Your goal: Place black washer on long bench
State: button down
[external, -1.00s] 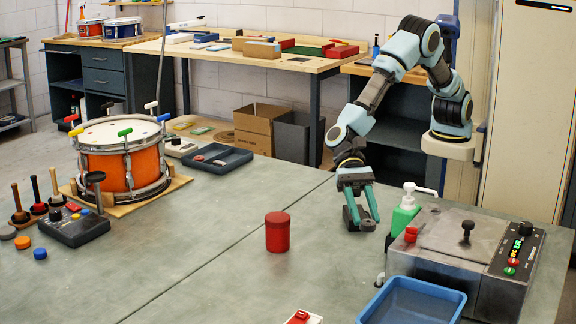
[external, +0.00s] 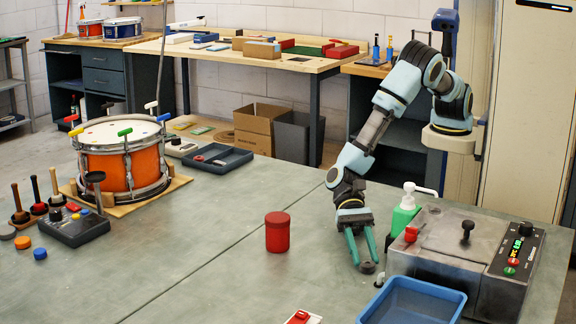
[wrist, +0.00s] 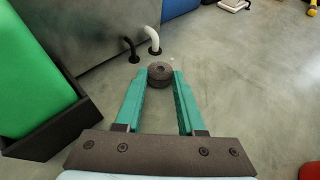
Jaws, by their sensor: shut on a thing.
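The black washer (wrist: 160,73) is a small dark round piece between my fingertips in the wrist view. It also shows at the tips in the external view (external: 367,268). My gripper (external: 364,263) is shut on it, teal fingers pointing down toward the grey worktop (external: 220,225), left of the metal machine. Whether the washer touches the worktop is unclear. A long wooden-topped bench (external: 215,57) stands along the back wall, with boxes and trays on it.
The metal machine (external: 450,245), a green pump bottle (external: 404,212) and a blue tray (external: 412,302) stand close on the right. A red canister (external: 278,234) is to the left. An orange drum (external: 122,165) stands farther left. The middle worktop is mostly clear.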

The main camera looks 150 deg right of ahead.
jog(key=shift+f, duration=0.2)
jog(key=c, duration=0.5)
grip_release()
jog(key=shift+r, duration=0.1)
